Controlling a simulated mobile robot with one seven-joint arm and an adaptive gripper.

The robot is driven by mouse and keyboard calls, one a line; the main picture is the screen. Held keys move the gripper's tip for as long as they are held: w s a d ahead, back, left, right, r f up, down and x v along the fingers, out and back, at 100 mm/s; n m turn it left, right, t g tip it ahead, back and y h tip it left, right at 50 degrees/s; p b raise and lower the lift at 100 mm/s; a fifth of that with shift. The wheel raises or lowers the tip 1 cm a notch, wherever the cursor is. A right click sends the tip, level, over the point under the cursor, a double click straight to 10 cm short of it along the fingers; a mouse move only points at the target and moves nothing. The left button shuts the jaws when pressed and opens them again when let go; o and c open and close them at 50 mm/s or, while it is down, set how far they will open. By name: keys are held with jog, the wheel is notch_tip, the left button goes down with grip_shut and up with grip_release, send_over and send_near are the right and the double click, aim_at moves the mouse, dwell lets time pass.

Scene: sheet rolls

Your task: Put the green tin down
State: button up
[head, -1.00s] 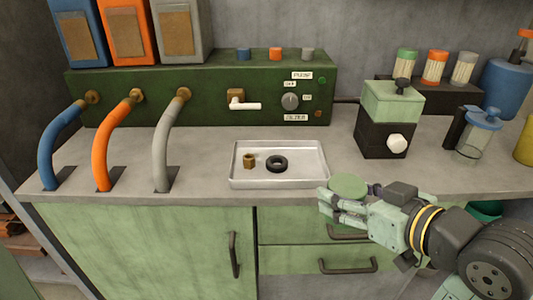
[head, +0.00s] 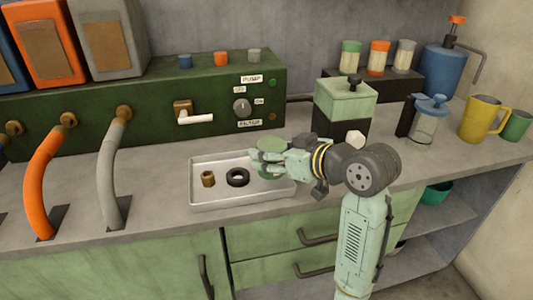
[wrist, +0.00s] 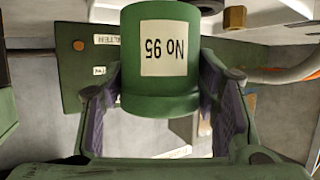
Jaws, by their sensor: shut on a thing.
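The green tin (head: 268,145) is held in my gripper (head: 266,160), over the right part of the metal tray in the head view. In the wrist view the tin (wrist: 163,98) stands between my two fingers (wrist: 160,82), with its white "No 95" label upside down in the picture. My gripper is shut on it. Fingers partly cover the tin in the head view. I cannot tell how far its base is above the tray.
The tray (head: 240,202) on the counter holds a brass nut (head: 208,178) and a black ring (head: 238,177). A green-and-black box (head: 345,102) and a blue-lidded jar (head: 427,118) stand to the right. The green panel (head: 150,100) is behind.

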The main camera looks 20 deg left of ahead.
aim_at(268, 143)
jog(key=w+a, duration=0.2)
jog(key=w, duration=0.1)
jog(key=shift+a+f, duration=0.1)
jog(key=shift+w+f+p, duration=0.1)
jog(key=shift+f+p, duration=0.35)
jog(key=shift+f, duration=1.35)
jog(key=shift+f, duration=0.1)
jog(key=shift+f, duration=0.15)
jog(key=o, duration=1.3)
